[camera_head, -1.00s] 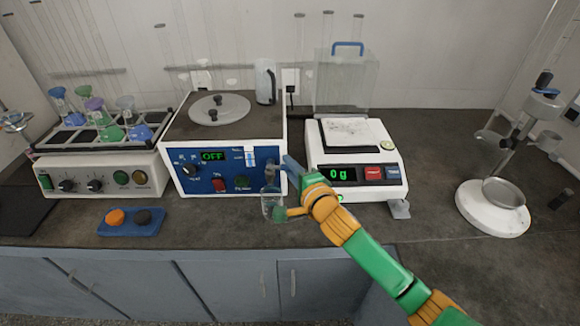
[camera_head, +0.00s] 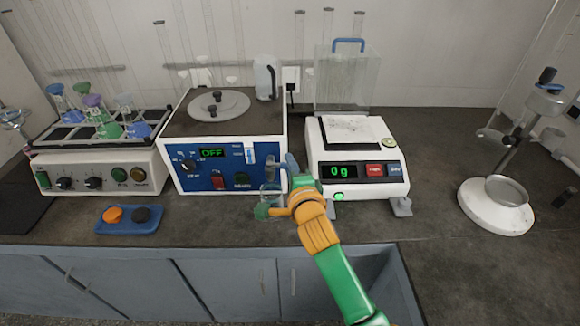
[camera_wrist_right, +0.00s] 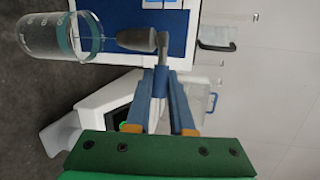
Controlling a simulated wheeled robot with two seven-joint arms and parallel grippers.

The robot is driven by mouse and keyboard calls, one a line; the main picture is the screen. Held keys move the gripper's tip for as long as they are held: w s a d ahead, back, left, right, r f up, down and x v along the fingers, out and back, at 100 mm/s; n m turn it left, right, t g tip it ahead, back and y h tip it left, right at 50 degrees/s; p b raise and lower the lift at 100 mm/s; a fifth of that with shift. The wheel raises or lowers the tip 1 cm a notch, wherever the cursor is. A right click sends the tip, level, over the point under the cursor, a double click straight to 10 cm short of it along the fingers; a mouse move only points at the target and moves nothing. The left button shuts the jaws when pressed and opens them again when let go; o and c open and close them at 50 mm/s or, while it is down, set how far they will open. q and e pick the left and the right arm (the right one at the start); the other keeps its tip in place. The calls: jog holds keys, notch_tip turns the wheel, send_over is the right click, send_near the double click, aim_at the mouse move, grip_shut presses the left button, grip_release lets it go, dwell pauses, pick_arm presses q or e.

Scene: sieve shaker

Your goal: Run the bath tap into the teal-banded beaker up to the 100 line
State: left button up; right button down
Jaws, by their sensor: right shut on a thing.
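The water bath (camera_head: 225,165) is a blue-fronted white box whose display reads OFF. Its tap (camera_head: 269,171) sticks out at the front right, and it also shows in the wrist view (camera_wrist_right: 137,39). The clear teal-banded beaker (camera_head: 268,191) stands upright below the tap, partly behind my wrist. In the wrist view it lies sideways at upper left (camera_wrist_right: 45,37), with the teal band near its rim; I cannot make out water in it. My right gripper (camera_head: 288,165) is shut on the tap's lever (camera_wrist_right: 162,50), beside the beaker. My left gripper is out of view.
A balance (camera_head: 357,165) reading 0 g stands close to the right of my gripper. A white control box (camera_head: 100,172) with a flask rack is at left. A blue tray (camera_head: 128,226) holds an orange and a dark piece. A stand (camera_head: 497,205) is at far right.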

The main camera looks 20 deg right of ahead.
jog(key=c, duration=0.8)
grip_release()
jog(key=shift+s, duration=0.1)
jog(key=s, duration=0.2)
jog(key=s+r, duration=0.1)
jog(key=s, duration=0.3)
jog(key=shift+s+a+r+b, duration=0.15)
jog(key=shift+s+a+b, duration=0.15)
jog(key=shift+s+b, duration=0.1)
